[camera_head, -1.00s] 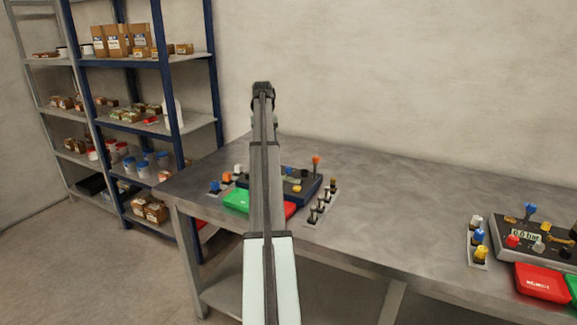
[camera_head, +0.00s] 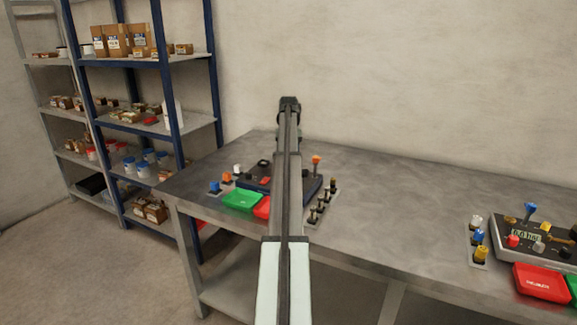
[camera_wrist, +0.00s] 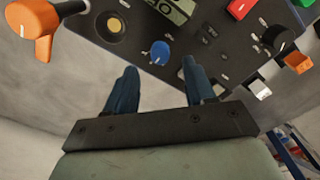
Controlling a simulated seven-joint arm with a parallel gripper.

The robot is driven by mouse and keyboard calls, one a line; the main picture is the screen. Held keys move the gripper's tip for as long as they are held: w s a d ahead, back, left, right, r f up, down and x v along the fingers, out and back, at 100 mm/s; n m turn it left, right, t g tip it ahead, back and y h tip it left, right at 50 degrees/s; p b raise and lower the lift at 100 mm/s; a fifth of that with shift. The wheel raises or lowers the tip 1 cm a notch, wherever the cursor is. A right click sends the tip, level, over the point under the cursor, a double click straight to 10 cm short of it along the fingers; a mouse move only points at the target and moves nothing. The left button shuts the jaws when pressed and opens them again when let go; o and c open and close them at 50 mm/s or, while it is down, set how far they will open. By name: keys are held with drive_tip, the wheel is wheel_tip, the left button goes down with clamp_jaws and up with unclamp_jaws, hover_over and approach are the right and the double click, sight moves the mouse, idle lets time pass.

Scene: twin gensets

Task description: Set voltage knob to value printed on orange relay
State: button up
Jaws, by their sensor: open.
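In the wrist view my gripper (camera_wrist: 160,80) is open, with its two blue fingers apart and nothing between them. A small blue knob (camera_wrist: 160,51) on the dark panel shows just beyond and between the fingertips. A display (camera_wrist: 174,9) is cut off by the top edge; its reading is not clear. Which knob is the voltage knob, I cannot tell. In the head view the dark panel (camera_head: 258,184) is partly behind my arm. A small orange piece (camera_head: 227,177) stands left of it, perhaps the orange relay; no print is legible.
An orange lever (camera_wrist: 36,25) stands near my fingers; it also shows in the head view (camera_head: 316,160). A green tray (camera_head: 243,200) and several posts (camera_head: 320,208) flank the panel. A second panel (camera_head: 540,246) is at the right. The table's middle is clear.

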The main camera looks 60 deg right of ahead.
drive_tip(key=shift+f, duration=2.4)
clamp_jaws()
